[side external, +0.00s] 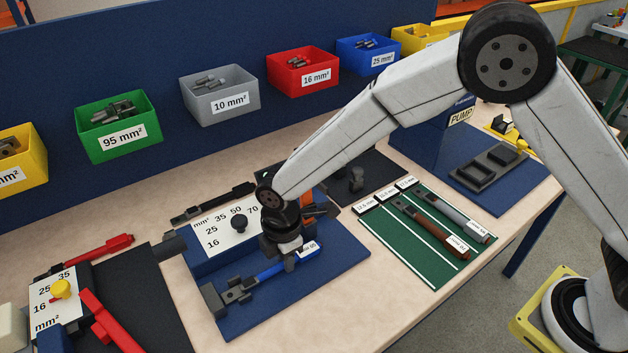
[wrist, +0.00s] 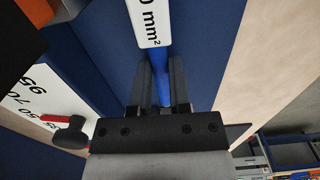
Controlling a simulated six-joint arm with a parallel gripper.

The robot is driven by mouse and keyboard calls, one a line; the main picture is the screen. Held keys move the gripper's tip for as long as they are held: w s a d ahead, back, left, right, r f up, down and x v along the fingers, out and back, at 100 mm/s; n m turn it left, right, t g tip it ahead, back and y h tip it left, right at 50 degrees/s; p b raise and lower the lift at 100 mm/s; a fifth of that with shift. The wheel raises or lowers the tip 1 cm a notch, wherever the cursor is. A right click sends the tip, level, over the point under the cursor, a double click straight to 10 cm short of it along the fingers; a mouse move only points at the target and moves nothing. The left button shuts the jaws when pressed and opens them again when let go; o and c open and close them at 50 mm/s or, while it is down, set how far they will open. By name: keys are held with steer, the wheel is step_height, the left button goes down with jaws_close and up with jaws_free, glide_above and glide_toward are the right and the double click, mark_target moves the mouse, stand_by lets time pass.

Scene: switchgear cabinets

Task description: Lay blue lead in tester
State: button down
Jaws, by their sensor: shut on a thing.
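The blue lead (side external: 271,269) has a dark lug at its left end and a white label (side external: 309,249) at its right. My gripper (side external: 288,257) is shut on it near the label, pointing down. The lead lies along the front of the tester, a blue unit with a white dial plate (side external: 228,236) and dark knob, over its blue base (side external: 335,262). The lug is beside a dark block (side external: 213,299) on the base; I cannot tell whether they touch. In the wrist view the blue lead (wrist: 163,62) runs between my gripper's fingers (wrist: 160,78).
A green board (side external: 375,228) at right holds a brown lead (side external: 438,232) and a grey lead (side external: 462,220). A second dial unit with red handles (side external: 108,320) stands at front left. Several coloured bins hang behind. Bare bench (side external: 350,310) lies in front.

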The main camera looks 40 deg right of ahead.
steer(key=shift+c, duration=2.4)
jaws_free()
steer(key=shift+r, duration=0.1)
steer(key=shift+r, duration=3.85)
steer(key=s+d+m+t, duration=0.1)
steer(key=s+d+m, duration=0.3)
steer(key=d+m, duration=0.2)
steer(key=s+d+r+m, duration=0.1)
steer(key=s+d+m, duration=0.3)
steer(key=d, duration=0.7)
steer(key=s+d+m+t, duration=0.1)
steer(key=s+d+m, duration=0.4)
steer(key=d+m, duration=0.3)
steer(key=shift+d+r+t, duration=0.15)
steer(key=shift+d+t, duration=0.15)
steer(key=shift+d, duration=0.15)
